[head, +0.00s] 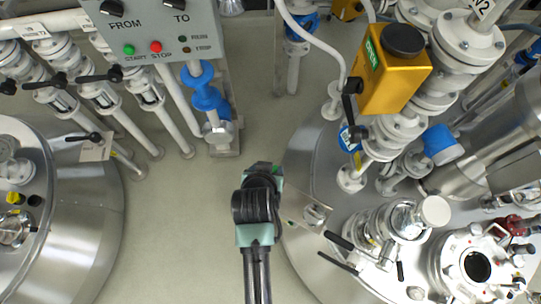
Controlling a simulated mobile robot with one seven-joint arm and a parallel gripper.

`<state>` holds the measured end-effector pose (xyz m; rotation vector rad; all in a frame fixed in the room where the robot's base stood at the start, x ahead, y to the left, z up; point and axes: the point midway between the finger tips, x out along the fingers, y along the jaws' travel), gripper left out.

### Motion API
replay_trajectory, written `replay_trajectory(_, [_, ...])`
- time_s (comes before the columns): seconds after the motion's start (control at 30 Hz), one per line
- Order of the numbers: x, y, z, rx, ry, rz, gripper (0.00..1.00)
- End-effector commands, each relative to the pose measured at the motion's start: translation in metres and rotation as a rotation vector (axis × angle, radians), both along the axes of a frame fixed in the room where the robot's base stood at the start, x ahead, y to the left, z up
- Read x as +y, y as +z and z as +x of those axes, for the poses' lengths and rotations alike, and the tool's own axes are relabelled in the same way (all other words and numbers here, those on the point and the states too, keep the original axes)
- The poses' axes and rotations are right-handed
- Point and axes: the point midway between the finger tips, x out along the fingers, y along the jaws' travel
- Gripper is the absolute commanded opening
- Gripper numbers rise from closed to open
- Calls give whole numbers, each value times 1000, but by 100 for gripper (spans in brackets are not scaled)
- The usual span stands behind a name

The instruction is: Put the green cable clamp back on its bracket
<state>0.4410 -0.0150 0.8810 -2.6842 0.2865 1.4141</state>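My arm reaches up from the bottom middle of the head view. My gripper (263,170) is at its far end, over the floor just left of the large steel vessel on the right. Its fingers are too small and too much hidden by the wrist to show whether they are open or shut. Pale green patches show on the arm and at its end; I cannot tell any of them as a clamp. I cannot make out the green cable clamp or its bracket in this view.
A steel vessel (88,245) stands at the left and another (310,245) at the right, crowded with valves and pipes. A yellow actuator box (393,80) sits at the upper right. A control panel (160,30) stands at the upper left. Bare floor (180,230) lies between the vessels.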

Motion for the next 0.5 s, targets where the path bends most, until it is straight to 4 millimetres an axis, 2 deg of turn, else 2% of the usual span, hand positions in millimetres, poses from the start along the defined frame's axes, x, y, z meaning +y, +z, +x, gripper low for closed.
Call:
replay_trajectory(0.03, [1,-37,8,-2,-28,-2,30])
replay_trajectory(0.2, [0,-101,31,-4,-161,-1,30])
replay_trajectory(0.33, [3,-142,47,-3,-256,1,30])
replay_trajectory(0.5, [9,-175,63,-4,-348,5,30])
